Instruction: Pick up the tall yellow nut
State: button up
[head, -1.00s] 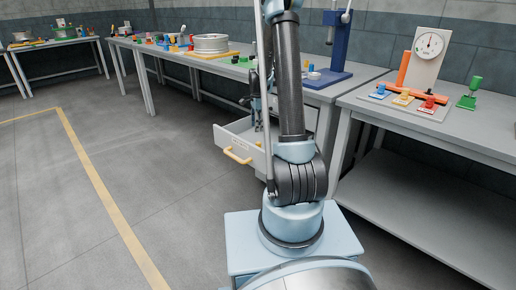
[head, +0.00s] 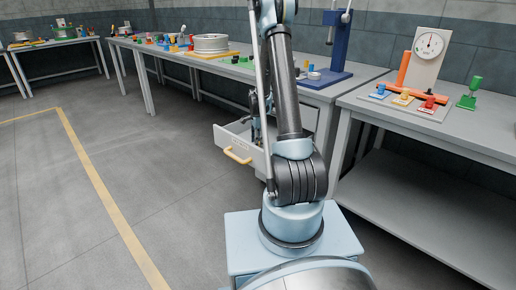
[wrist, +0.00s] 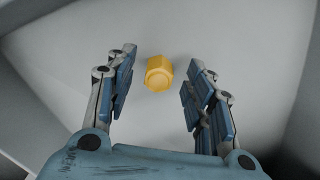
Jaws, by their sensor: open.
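The yellow nut (wrist: 159,73) shows in the wrist view as a hexagonal piece on the pale floor of the drawer. My gripper (wrist: 160,88) is open, with one blue-padded finger to the left of the nut and one to the right. Neither finger touches it in the picture, and the nut lies a little beyond the fingertips. In the head view the open drawer (head: 240,147) hangs under the bench, and my arm reaches down over it. The nut is hidden from the head view.
The drawer walls rise close around my gripper. The bench (head: 245,72) above carries a wheel rim (head: 211,43) and a blue press stand (head: 338,45). A second bench (head: 410,125) at right holds a dial gauge (head: 429,45). The floor at left is clear.

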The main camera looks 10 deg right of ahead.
jog(key=shift+f, duration=1.2)
grip_shut()
jog(key=shift+r, duration=0.1)
notch_tip(320, 180, up, 10)
jog(key=shift+f, duration=0.1)
